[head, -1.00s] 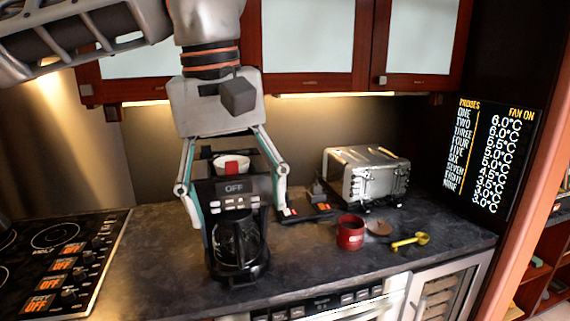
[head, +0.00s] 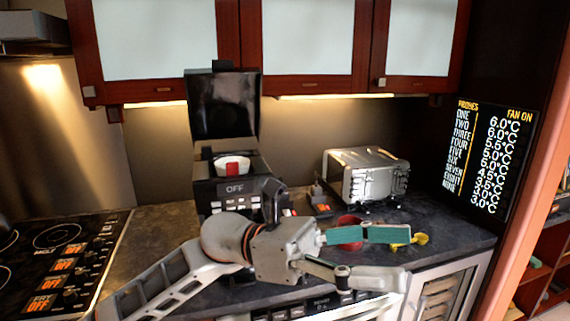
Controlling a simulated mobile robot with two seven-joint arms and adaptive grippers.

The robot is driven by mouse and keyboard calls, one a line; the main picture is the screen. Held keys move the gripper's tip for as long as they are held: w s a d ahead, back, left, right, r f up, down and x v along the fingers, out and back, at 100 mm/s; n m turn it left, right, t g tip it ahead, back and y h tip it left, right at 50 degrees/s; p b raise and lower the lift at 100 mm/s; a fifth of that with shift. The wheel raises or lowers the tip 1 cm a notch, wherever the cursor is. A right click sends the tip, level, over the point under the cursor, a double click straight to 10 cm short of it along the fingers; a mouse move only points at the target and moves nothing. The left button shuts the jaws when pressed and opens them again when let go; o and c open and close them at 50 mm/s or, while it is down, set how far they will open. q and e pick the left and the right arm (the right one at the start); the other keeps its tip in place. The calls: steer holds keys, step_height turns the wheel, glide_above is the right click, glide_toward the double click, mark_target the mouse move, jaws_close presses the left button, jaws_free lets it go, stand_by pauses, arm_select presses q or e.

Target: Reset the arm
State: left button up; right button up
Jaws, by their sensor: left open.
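My left arm comes in from the lower left and lies low in front of the counter. Its gripper (head: 408,255) points to the right, with the jaws open and apart and nothing held between them. The upper finger has a green pad and covers part of a red mug (head: 349,220). My right gripper is not in view.
A coffee maker (head: 236,187) with its lid raised stands behind my left arm, its lower part hidden. A silver toaster (head: 366,176) and a yellow scoop (head: 421,239) are to the right. A stovetop (head: 60,250) is at the left; wall cabinets (head: 310,50) hang above.

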arm_select(q)
steer(key=w+a+f+n+t+h, duration=0.2)
steer(key=w+a+f+n+t, duration=0.3)
steer(key=n+t, duration=0.55)
steer(key=w+a+f+n+t+h, duration=0.25)
steer(key=w+n+t, duration=0.55)
steer(key=n, duration=0.5)
steer(key=w+a+f+n+t+y, duration=0.2)
steer(key=a+f+n+t+y, duration=0.3)
steer(key=f+n, duration=0.45)
steer(key=w+a+f+n+t+y, duration=0.25)
steer(key=a+f+n+y, duration=0.35)
steer(key=f+n+y, duration=0.3)
steer(key=s+a+f+n+g+y, duration=0.1)
steer(key=s+a+f+n+y, duration=0.25)
steer(key=f, duration=0.65)
steer(key=s+a+f+n+g+y, duration=0.1)
steer(key=s+a+f+n, duration=0.35)
steer(key=f, duration=0.65)
steer(key=s+a+f+n+g+y, duration=0.2)
steer(key=s+a+f, duration=0.6)
steer(key=s+f, duration=0.4)
steer(key=s+n+g, duration=0.1)
steer(key=s+g, duration=0.1)
steer(key=shift+a+g+y, duration=0.2)
steer(key=shift+g+y, duration=0.2)
